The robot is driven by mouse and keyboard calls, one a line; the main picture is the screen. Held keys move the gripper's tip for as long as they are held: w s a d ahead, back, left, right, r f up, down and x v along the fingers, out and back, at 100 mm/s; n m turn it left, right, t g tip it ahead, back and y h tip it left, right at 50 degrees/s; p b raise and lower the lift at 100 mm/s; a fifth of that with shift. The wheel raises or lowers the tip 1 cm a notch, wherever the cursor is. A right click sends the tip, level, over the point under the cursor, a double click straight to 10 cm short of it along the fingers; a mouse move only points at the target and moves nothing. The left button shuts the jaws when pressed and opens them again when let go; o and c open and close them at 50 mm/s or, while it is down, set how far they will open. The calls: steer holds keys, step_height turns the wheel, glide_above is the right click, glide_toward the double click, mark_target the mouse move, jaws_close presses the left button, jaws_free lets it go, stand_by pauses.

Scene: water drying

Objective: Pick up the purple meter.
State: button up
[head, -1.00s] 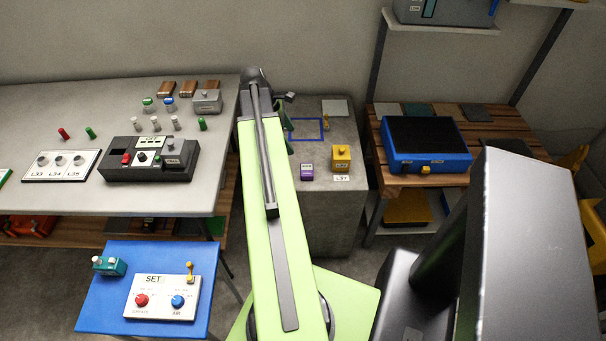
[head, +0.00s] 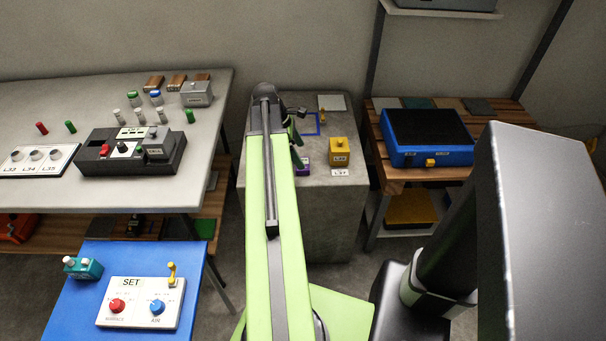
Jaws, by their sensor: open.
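The purple meter (head: 304,169) is a small box on the grey stone-like block, near its front left. My arm covers its left part, and a green finger shows just above it. My gripper (head: 297,145) is at the far end of my green arm, partly hidden behind the arm's dark end. Its green fingers are open and empty, close to the meter. I cannot tell whether they touch it.
A yellow meter (head: 339,151) stands just right of the purple one, with a white label (head: 341,173) in front. A blue square outline (head: 318,124) and a grey plate (head: 332,102) lie behind. A blue device (head: 425,138) sits on the wooden shelf at right.

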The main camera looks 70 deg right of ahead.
steer(key=b+x, duration=0.2)
steer(key=w+b+x, duration=0.1)
steer(key=b+x, duration=0.2)
steer(key=shift+a+f, duration=0.2)
steer(key=shift+s+f, duration=0.1)
steer(key=shift+f, duration=0.1)
steer(key=shift+d+r, duration=0.1)
steer(key=shift+r, duration=0.1)
steer(key=c, duration=1.5)
steer(key=shift+c, duration=0.2)
steer(key=shift+r, duration=0.1)
